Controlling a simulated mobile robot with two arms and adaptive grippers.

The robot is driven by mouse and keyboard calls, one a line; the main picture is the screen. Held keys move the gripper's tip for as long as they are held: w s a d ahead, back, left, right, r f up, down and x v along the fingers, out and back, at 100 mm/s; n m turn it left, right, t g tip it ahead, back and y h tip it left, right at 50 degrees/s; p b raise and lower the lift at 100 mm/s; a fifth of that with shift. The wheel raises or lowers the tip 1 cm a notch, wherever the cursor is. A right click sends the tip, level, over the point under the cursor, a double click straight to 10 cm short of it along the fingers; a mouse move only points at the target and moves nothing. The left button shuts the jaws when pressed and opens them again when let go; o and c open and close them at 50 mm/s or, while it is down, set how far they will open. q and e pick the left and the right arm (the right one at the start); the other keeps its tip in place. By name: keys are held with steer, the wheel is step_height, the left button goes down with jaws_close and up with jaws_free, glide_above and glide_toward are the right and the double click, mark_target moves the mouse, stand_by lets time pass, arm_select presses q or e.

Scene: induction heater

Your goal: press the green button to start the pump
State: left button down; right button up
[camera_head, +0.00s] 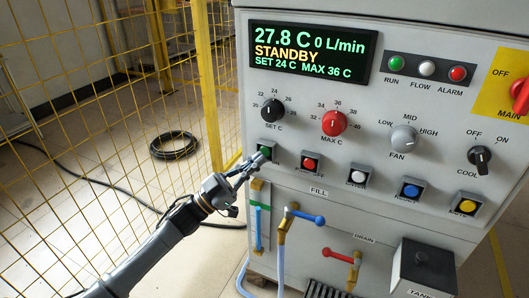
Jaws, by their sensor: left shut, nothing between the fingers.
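The green button (266,150) is at the left end of the button row on the grey machine panel, partly hidden by my gripper. My left gripper (260,160) is shut and empty, with its fingertips at the lower left of the green button. I cannot tell whether they touch it. The display (313,53) reads 27.8 C, 0 L/min and STANDBY. My right gripper is not in view.
Red (311,162), white (358,177), blue (412,190) and yellow (467,205) buttons continue the row to the right. Knobs sit above. A blue-handled valve (303,215) sticks out below. A yellow mesh fence (120,130) stands at the left.

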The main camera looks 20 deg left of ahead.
arm_select(q)
steer(key=shift+w, duration=0.1)
stand_by(0.6)
steer(key=shift+w, duration=0.35)
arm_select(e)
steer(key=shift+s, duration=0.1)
arm_select(q)
steer(key=shift+w, duration=0.5)
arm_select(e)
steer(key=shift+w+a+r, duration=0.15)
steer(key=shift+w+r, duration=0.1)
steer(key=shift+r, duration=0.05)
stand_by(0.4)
arm_select(q)
steer(key=shift+s, duration=0.4)
steer(key=shift+s+p, duration=0.45)
steer(key=shift+p, duration=0.1)
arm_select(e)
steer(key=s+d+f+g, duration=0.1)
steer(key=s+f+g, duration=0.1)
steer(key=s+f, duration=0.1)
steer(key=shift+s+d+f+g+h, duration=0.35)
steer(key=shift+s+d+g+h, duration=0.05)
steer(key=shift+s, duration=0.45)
